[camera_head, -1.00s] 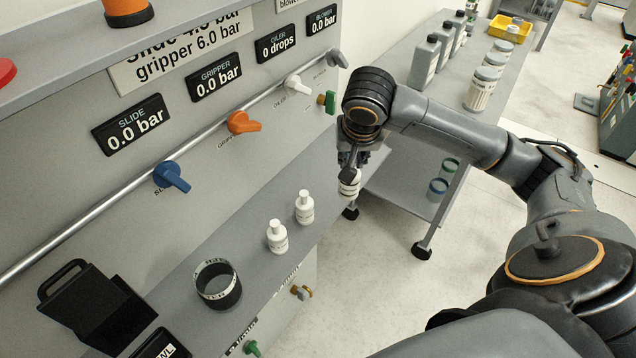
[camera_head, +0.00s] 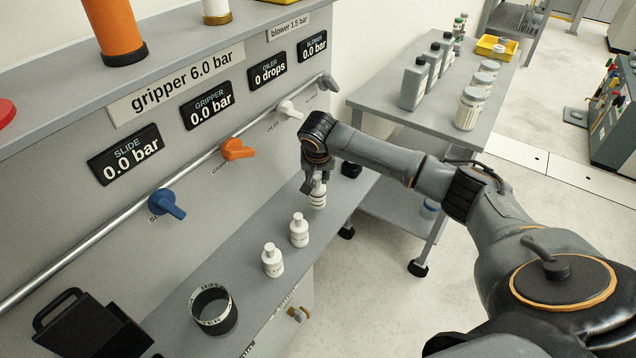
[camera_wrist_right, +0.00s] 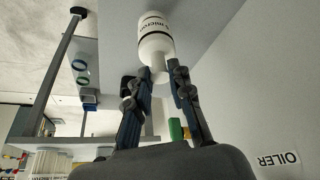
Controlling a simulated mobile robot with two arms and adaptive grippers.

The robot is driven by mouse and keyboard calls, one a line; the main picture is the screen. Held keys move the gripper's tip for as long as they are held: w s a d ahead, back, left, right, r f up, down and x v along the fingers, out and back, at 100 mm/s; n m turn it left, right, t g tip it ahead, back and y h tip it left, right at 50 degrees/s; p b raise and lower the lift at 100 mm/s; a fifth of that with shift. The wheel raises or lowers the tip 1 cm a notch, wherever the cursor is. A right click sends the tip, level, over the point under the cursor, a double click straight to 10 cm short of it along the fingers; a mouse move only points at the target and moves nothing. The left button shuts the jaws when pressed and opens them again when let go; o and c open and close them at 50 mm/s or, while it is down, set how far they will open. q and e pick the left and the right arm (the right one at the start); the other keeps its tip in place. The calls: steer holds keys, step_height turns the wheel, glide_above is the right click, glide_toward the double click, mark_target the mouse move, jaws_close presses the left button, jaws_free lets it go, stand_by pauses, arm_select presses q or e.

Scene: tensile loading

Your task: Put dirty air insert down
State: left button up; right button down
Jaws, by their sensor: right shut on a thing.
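My right gripper (camera_head: 317,178) is shut on the neck of a white bottle-shaped air insert with dark bands (camera_head: 318,194). The insert hangs neck up over the far end of the grey ledge (camera_head: 225,245). I cannot tell whether its base touches the ledge. In the right wrist view the fingers (camera_wrist_right: 163,80) close around the narrow neck of the insert (camera_wrist_right: 155,42). Two similar white inserts stand upright on the ledge, the nearer one (camera_head: 272,261) and the farther one (camera_head: 299,231). My left gripper is not in view.
A dark ring-shaped holder (camera_head: 213,309) and a black bin (camera_head: 88,325) are at the ledge's near end. The panel's blue (camera_head: 168,204) and orange (camera_head: 236,149) valve handles jut out. A side table (camera_head: 445,110) with bottles and jars stands beyond.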

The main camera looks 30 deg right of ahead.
steer(key=shift+s+f, duration=0.1)
steer(key=shift+f, duration=1.2)
steer(key=c, duration=1.2)
jaws_free()
steer(key=shift+f, duration=0.1)
steer(key=v, duration=1.2)
